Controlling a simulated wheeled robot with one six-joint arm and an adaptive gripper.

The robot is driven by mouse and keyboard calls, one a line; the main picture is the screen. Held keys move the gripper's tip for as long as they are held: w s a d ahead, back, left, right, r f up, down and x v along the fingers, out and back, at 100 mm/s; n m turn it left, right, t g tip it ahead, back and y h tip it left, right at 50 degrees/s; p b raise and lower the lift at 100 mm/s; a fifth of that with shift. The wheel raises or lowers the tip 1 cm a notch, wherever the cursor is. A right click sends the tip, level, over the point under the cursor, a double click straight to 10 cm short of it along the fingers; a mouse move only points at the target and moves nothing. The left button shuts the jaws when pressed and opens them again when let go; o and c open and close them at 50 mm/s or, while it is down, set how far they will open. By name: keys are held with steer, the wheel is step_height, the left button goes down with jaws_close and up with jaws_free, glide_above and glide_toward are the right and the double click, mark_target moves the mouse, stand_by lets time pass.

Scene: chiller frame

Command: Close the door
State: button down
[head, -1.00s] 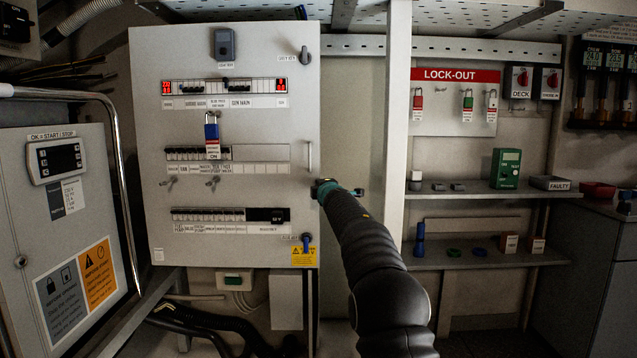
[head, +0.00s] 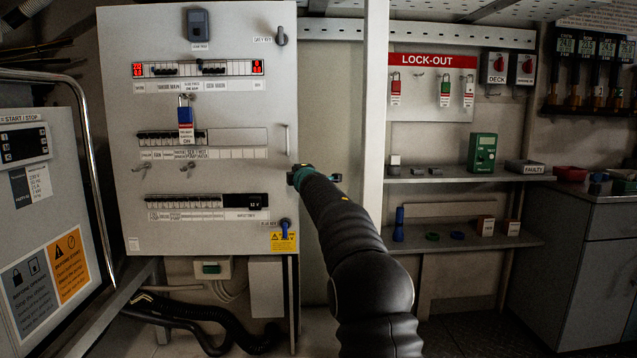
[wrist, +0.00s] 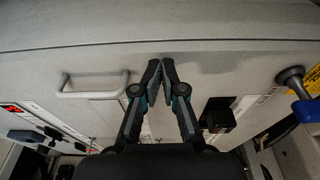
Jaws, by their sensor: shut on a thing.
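The door (head: 225,110) is the large light grey front panel of the electrical cabinet. Its slim handle (head: 287,139) is near the right edge. The wrist view shows the door face (wrist: 220,60) with the handle (wrist: 93,93) left of my fingers, apart from them. My gripper (head: 298,175) is at the door's right edge, below the handle. In the wrist view my gripper's fingertips (wrist: 160,68) are almost together against the door near its edge line. What lies between them is too thin to see. I cannot tell whether the door stands ajar.
A padlock with a tag (head: 185,118) hangs on the door. A blue-handled key (head: 284,226) is at its lower right. A white post (head: 374,110) stands right of my arm, before the lock-out shelves (head: 465,243). A grey cabinet with a metal rail (head: 85,130) stands left.

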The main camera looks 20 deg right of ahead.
steer(key=s+d+b, duration=0.2)
steer(key=s+d, duration=0.3)
steer(key=s, duration=0.4)
steer(key=shift+d, duration=0.4)
steer(key=s+d+f+m+g+h, duration=0.2)
steer(key=d+f+m+g+h, duration=0.25)
steer(key=f+m, duration=0.4)
steer(key=s+f+m+g, duration=0.4)
steer(key=s+f, duration=0.5)
steer(key=s, duration=0.3)
steer(key=s+a+f+m+g+y, duration=0.1)
steer(key=s+a, duration=0.5)
steer(key=s, duration=0.8)
steer(key=s+a+f+m+g+y+p, duration=0.1)
steer(key=s+a, duration=0.5)
steer(key=s, duration=0.8)
steer(key=s+a+f+m+g+y+p, duration=0.1)
steer(key=s+a, duration=0.5)
steer(key=s, duration=0.8)
steer(key=shift+a+f+m+g+y, duration=0.15)
steer(key=shift+f+m+g+y, duration=0.3)
steer(key=shift+f+m+y, duration=0.95)
